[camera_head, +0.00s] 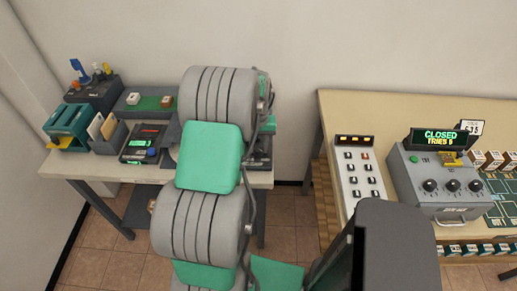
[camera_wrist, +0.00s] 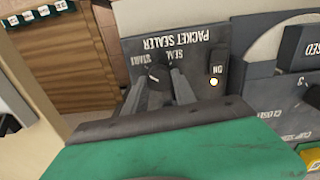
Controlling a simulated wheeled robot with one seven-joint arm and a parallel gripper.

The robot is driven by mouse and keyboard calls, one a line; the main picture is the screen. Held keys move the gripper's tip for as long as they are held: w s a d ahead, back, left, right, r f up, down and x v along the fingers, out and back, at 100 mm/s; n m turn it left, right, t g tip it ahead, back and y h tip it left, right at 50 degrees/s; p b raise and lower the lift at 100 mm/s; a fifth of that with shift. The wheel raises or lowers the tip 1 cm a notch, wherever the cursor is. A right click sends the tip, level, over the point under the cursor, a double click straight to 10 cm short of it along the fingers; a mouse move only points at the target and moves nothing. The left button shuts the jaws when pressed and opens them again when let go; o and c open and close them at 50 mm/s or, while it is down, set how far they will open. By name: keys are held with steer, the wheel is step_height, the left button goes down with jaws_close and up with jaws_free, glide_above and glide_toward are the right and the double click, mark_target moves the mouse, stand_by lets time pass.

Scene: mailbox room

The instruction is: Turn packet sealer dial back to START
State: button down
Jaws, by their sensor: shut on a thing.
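The packet sealer (camera_wrist: 140,54) is a dark grey panel with upside-down white lettering in the wrist view. Its small dark dial (camera_wrist: 156,71) sits below the SEAL and START labels and bears a light mark. The mark's exact direction is too small to tell. My gripper (camera_wrist: 158,76) has one finger on each side of the dial and is shut on it. A dark switch (camera_wrist: 219,66) marked ON and a small yellow-white lamp (camera_wrist: 213,82) are to the right of the dial. In the head view my arm hides the gripper and the dial.
Another grey panel (camera_wrist: 285,100) adjoins on the right in the wrist view. In the head view, a card reader-like box (camera_head: 142,143) stands on the left desk (camera_head: 75,165). A grey box reading CLOSED (camera_head: 435,180) and a white button panel (camera_head: 359,170) stand on the right table.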

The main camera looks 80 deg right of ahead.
mark_target(258, 148)
steer(key=c, duration=1)
jaws_free()
step_height(258, 148, up, 8)
steer(key=shift+f+b, duration=0.1)
steer(key=shift+b, duration=0.5)
